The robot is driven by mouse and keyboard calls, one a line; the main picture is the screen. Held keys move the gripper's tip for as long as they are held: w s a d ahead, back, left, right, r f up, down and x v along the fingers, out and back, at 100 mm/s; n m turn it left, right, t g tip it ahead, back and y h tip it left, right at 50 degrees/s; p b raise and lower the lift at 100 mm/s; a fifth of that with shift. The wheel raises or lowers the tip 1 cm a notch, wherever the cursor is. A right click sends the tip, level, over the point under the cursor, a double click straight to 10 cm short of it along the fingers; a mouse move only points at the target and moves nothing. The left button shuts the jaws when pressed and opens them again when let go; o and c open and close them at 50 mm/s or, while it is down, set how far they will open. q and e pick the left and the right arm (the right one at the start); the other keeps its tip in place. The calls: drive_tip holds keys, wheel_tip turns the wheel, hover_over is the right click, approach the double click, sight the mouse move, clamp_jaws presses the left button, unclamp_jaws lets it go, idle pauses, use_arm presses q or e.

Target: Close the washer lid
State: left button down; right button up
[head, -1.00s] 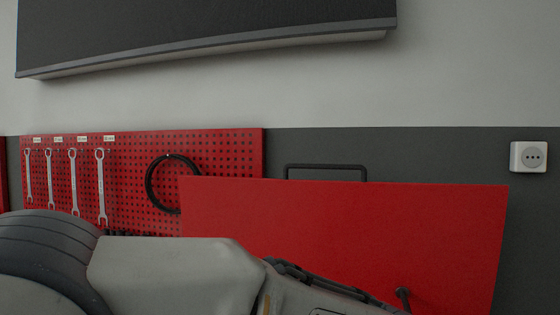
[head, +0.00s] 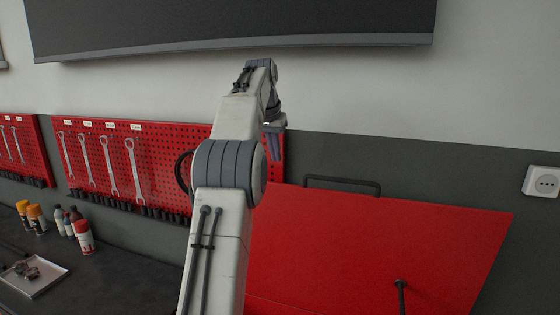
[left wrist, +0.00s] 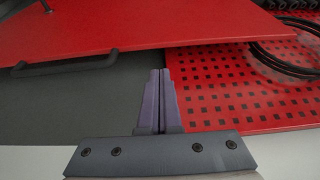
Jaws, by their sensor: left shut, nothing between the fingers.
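The red washer lid (head: 370,245) stands raised and tilted up in the head view, right of my left arm. A black handle (head: 343,185) sits on its upper edge. My left gripper (head: 275,152) is raised near the lid's upper left corner, in front of the pegboard, partly hidden by its own wrist. In the left wrist view its fingers (left wrist: 160,75) are shut and empty. The lid (left wrist: 150,25) and its handle (left wrist: 65,64) show beyond the fingertips there, with no clear contact. The washer's basin is out of view. My right gripper is not in view.
A red pegboard (head: 100,155) with wrenches hangs on the wall at left. Bottles and cans (head: 84,236) and a small tray (head: 38,275) stand on a dark bench (head: 120,285). A dark cabinet (head: 230,25) hangs above. A thin black rod (head: 401,295) meets the lid's face.

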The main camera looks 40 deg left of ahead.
use_arm(q)
drive_tip(key=x, duration=0.9)
drive_tip(key=shift+w+f+p, duration=0.15)
drive_tip(key=shift+f+p, duration=0.15)
drive_tip(key=shift+f, duration=0.05)
